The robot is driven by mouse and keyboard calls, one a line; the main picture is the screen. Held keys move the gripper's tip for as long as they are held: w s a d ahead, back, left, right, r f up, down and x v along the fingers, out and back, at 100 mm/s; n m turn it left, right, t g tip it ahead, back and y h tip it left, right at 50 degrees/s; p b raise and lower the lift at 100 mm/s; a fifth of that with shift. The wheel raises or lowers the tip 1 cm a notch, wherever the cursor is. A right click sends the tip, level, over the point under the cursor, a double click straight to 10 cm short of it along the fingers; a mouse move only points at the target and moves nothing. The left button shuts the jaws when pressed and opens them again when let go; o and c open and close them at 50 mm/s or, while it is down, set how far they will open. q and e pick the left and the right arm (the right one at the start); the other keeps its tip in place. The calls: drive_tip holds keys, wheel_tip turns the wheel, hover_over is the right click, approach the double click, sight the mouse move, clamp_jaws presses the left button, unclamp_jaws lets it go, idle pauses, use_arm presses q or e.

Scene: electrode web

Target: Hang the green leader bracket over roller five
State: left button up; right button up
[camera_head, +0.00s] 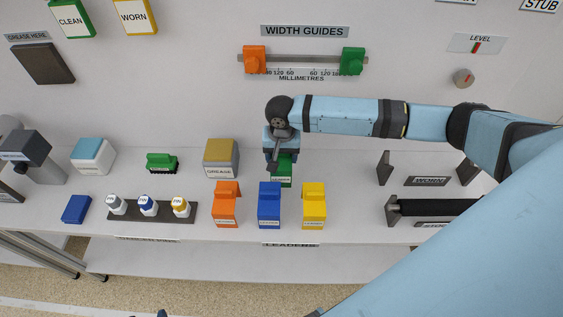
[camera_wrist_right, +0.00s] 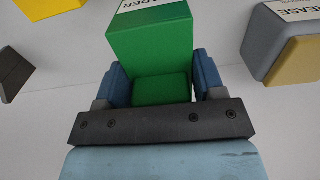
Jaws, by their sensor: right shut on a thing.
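The green leader bracket (camera_head: 284,175) is in my right gripper, above the white bench behind the blue and yellow leaders. My right gripper (camera_head: 281,153) points down and is shut on it. In the right wrist view the green bracket (camera_wrist_right: 152,60) sits between the two blue fingers, with its label at the top edge of the picture. Two rollers' places show at the right: a dark roller (camera_head: 435,207) lies between dark end supports, and a pair of dark supports stands behind it. Which of these is roller five I cannot tell. My left gripper is not in view.
Orange (camera_head: 226,205), blue (camera_head: 269,206) and yellow (camera_head: 313,206) leaders stand along the bench front. The grease box (camera_head: 221,157) stands left of my gripper. Width guides (camera_head: 304,58) are on the wall behind. Bench space between the yellow leader and the roller is clear.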

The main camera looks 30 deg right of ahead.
sight(281, 163)
drive_tip(key=shift+f, duration=1.95)
drive_tip(key=o, duration=0.9)
drive_tip(key=shift+f, duration=0.15)
drive_tip(key=shift+o, duration=0.2)
wheel_tip(281, 163, up, 12)
drive_tip(key=shift+r, duration=0.15)
